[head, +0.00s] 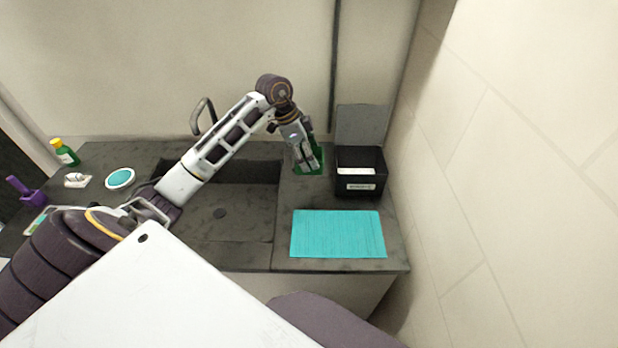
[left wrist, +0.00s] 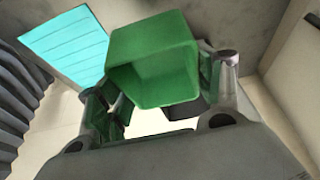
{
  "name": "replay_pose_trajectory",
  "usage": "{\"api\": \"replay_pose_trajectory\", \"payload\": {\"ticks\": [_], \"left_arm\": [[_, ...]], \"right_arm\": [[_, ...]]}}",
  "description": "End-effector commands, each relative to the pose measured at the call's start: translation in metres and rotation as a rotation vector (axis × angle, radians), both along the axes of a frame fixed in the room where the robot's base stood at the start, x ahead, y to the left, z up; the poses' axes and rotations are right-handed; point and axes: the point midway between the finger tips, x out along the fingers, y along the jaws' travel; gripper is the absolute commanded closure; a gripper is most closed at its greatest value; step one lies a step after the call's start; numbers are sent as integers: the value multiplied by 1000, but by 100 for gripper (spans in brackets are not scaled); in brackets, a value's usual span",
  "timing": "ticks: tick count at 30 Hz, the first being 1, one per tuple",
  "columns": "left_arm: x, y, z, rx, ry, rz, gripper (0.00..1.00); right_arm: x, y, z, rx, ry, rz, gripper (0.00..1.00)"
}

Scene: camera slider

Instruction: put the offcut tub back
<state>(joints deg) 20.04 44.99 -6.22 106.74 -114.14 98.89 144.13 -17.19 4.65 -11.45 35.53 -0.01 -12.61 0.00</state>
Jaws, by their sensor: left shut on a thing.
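The offcut tub is taken to be the green square tub (left wrist: 153,62), whose hollow inside faces the camera in the left wrist view. My left gripper (head: 307,162) is shut on it, with one finger on either side. In the head view only green parts of the tub (head: 316,154) show around the gripper, which hides the rest. The tub is over the counter between the sink and the black box; I cannot tell whether it touches the counter. My right gripper is not in view.
A black box (head: 360,188) with a raised lid and a white label stands just right of the tub. A teal mat (head: 338,235) lies in front of it. The sink (head: 232,225) is left, under my arm. A tiled wall (head: 500,170) bounds the right. A green bottle (head: 66,156) stands far left.

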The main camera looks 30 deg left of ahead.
Motion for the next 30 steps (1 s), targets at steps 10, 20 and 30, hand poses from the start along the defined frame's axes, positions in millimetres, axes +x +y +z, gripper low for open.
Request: {"api": "replay_pose_trajectory", "payload": {"ticks": [10, 20, 30], "left_arm": [[0, 0, -48, -2, 1, 1, 63], [0, 0, -54, 1, -1, -1, 63], [-1, 0, -69, -1, 2, 0, 63]], "right_arm": [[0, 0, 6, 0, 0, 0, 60], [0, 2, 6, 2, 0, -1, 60], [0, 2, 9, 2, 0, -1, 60]]}}
